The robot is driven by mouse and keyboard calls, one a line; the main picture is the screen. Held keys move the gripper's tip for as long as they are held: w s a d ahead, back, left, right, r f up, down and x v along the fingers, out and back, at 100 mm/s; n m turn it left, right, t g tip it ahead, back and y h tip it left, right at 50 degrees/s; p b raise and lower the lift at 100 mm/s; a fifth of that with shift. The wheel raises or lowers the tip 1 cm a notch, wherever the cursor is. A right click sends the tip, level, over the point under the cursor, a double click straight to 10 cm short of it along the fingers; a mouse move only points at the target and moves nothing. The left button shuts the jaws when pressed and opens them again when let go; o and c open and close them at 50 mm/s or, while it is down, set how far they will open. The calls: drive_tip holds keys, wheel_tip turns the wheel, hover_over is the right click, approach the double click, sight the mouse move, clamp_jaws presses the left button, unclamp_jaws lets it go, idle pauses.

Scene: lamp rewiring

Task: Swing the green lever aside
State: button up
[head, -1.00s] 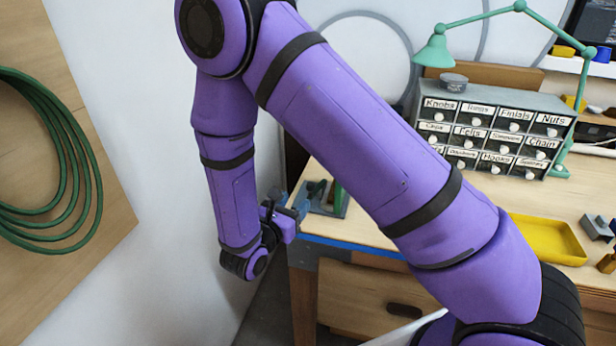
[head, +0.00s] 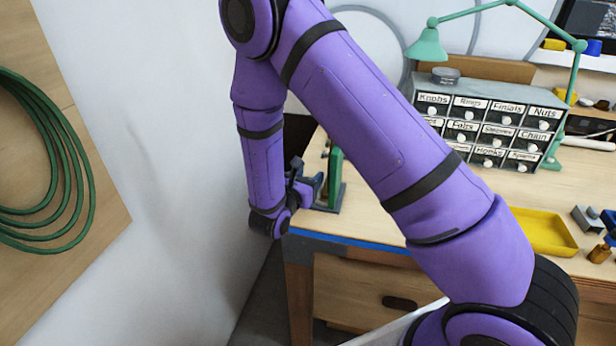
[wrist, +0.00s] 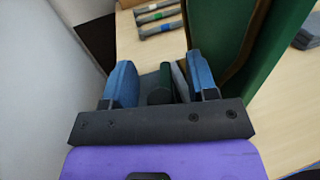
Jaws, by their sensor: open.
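A green upright piece (head: 335,178) stands on a grey base (head: 330,205) at the bench's near left corner. My gripper (head: 313,185) is right beside it, on its left in the head view. In the wrist view my gripper (wrist: 160,85) is open, with one blue finger on each side of a dark green round bar (wrist: 159,88), which looks like the lever's handle. A grey strip lies between the bar and the right finger. A tall green panel (wrist: 218,30) rises close beyond the right finger. I cannot tell whether either finger touches the bar.
A labelled drawer cabinet (head: 485,125), a green desk lamp (head: 427,45) and a yellow tray (head: 545,232) are on the bench, to the right. Several grey bars (wrist: 157,15) lie farther off in the wrist view. A white wall is close on the left.

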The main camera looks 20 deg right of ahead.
drive_tip(key=c, duration=0.9)
drive_tip(key=shift+s+d+n+t+y, duration=0.1)
drive_tip(key=shift+s+n+t+y, duration=0.05)
drive_tip(key=shift+n+t+y, duration=0.7)
drive_tip(key=o, duration=0.9)
drive_tip(key=v, duration=1)
drive_tip(key=shift+s+a, duration=0.25)
drive_tip(key=shift+s, duration=0.05)
